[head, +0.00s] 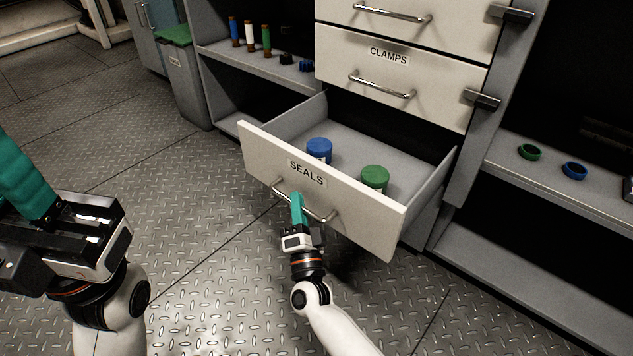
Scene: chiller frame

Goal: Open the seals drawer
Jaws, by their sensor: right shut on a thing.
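The seals drawer (370,218), a white front labelled SEALS, is pulled well out of the cabinet. Its grey interior shows, with a blue-lidded jar (319,150) and a green-lidded jar (375,178) standing inside. My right gripper (297,200) is shut on the drawer's metal bar handle (325,218), at about its middle. The fingers hide part of the bar. My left gripper (28,180) is large in the near left, away from the drawer; its fingertips run off the picture, so its opening cannot be judged.
The closed CLAMPS drawer (440,84) is above, with another closed drawer (460,20) over it. Side shelves hold coloured cylinders (250,38), a green ring (529,152) and a blue ring (574,170). A grey bin (185,80) stands at left. The metal floor (205,220) in front is clear.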

